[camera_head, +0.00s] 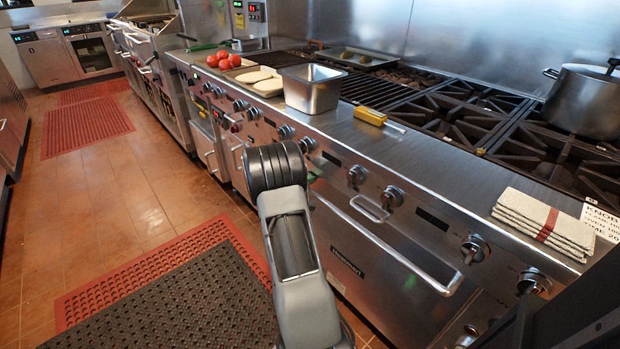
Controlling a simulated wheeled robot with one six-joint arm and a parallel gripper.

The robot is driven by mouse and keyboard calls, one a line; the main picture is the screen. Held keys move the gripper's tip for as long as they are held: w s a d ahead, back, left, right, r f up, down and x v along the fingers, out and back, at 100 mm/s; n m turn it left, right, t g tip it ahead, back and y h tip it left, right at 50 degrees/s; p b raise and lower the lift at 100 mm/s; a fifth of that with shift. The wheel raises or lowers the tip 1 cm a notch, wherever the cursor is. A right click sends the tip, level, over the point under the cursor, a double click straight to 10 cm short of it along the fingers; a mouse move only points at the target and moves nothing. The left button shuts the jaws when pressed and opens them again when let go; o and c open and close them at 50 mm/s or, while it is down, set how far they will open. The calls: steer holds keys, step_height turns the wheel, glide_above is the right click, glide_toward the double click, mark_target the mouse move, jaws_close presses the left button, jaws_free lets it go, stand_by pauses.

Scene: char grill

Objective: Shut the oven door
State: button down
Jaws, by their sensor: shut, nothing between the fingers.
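The oven door (372,270) is a steel panel with a dark name plate, low in the front of the range at the middle right. Its long bar handle (400,262) runs along its top edge. The door stands upright or nearly so. I cannot tell whether a small gap is left at its top, and its lower left part is hidden behind my arm. My grey arm with a black ribbed joint rises from the bottom middle, in front of the range and left of the handle. My gripper does not show.
Knobs (357,177) line the range front above the door. On top are a steel pan (312,88), a yellow-handled tool (370,116), folded towels (543,222), a pot (585,100) and tomatoes (224,60). The tiled floor (130,200) with mats (185,290) is open at left.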

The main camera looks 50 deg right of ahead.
steer(key=shift+d+r, duration=0.3)
steer(key=shift+r, duration=0.05)
steer(key=shift+w, duration=0.1)
steer(key=f+v, duration=0.1)
steer(key=v, duration=1.3)
steer(key=shift+a+f, duration=0.4)
steer(key=shift+f, duration=0.15)
